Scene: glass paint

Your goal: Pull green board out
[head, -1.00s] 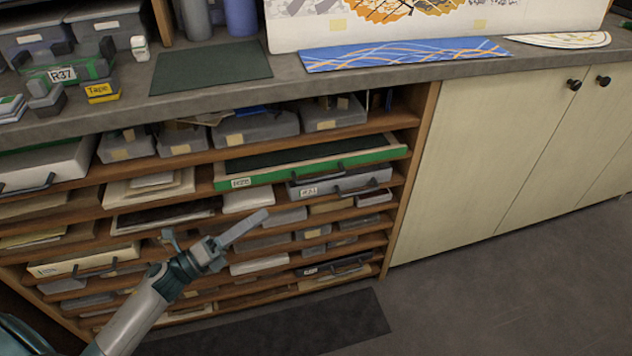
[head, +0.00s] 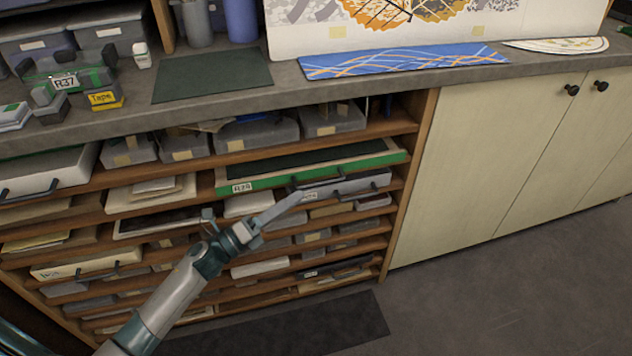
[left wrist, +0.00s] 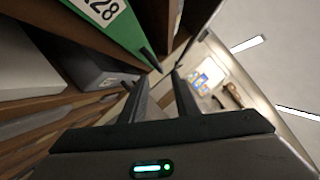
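The green board (head: 290,177) is a flat board with a green front edge, a white label at its left and a dark handle. It lies in an upper slot of the wooden rack. In the left wrist view the green board (left wrist: 113,27) shows at the upper left with its label, "28" readable. My left gripper (head: 299,196) has its fingertips just below and in front of the board's edge, near the handle. In the left wrist view my left gripper (left wrist: 160,78) has two fingers apart with nothing between them. Whether it touches the handle is unclear. My right gripper is out of view.
A grey drawer (head: 345,184) with a dark handle lies directly under the green board. The wooden rack (head: 412,170) holds several other boards and boxes. Cream cupboard doors (head: 490,160) stand to the right. The floor (head: 480,300) in front is clear apart from a dark mat (head: 300,325).

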